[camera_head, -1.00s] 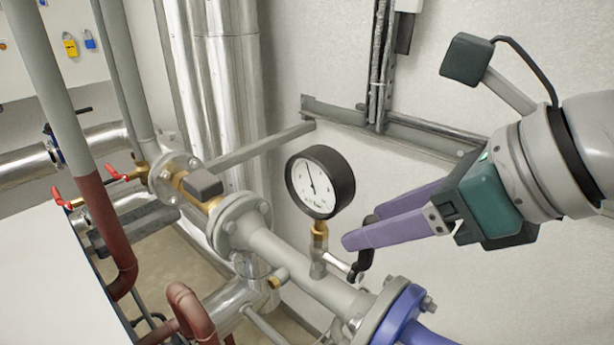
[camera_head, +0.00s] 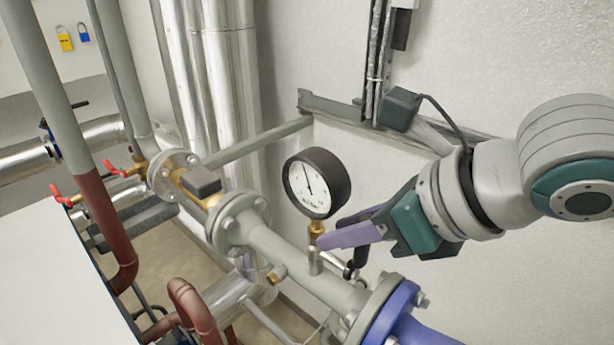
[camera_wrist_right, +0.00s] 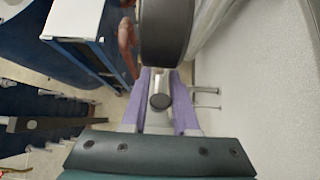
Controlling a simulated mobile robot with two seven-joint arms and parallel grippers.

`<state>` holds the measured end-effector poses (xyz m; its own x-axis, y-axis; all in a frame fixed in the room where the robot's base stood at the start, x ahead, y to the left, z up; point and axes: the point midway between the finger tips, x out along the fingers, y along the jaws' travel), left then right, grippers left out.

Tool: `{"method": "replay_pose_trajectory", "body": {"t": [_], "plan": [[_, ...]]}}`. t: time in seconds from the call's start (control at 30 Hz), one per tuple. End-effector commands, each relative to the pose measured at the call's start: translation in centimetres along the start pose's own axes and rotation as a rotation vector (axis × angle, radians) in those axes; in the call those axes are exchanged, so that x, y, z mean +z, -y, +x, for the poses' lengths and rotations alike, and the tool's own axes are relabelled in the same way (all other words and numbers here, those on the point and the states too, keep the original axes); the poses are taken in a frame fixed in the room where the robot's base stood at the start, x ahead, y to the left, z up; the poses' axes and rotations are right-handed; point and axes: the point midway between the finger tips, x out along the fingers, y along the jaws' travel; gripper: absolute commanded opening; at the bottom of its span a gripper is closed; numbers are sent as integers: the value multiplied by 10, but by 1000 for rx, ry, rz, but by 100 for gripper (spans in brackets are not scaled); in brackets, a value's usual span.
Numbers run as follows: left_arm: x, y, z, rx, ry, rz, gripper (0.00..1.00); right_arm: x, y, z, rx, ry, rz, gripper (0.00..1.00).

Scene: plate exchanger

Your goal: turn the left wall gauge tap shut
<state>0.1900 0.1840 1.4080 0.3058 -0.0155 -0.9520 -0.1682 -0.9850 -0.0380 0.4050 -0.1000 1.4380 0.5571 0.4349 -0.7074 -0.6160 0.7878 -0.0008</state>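The round wall gauge (camera_head: 318,183) has a white dial and a black case. It stands on a short brass and metal stem on the grey pipe. The gauge's dark case (camera_wrist_right: 165,32) is beyond. My left gripper is out of view.
The grey flanged pipe (camera_head: 285,255) runs below the gauge to a blue flange (camera_head: 397,312). Red-handled taps (camera_head: 62,197) sit at the left. The wall is close to the gripper.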

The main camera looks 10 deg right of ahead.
Motion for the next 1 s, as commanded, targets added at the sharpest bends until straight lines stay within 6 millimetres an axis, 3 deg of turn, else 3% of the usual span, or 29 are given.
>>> {"method": "replay_pose_trajectory", "body": {"t": [0.03, 0.23, 1.0], "plan": [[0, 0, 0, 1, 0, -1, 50, 0, 0, 0, 0, 0, 0, 21], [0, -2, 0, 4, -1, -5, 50, 0, 0, 0, 0, 0, 0, 0], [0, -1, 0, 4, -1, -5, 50, 0, 0, 0, 1, 1, 1, 0]]}}
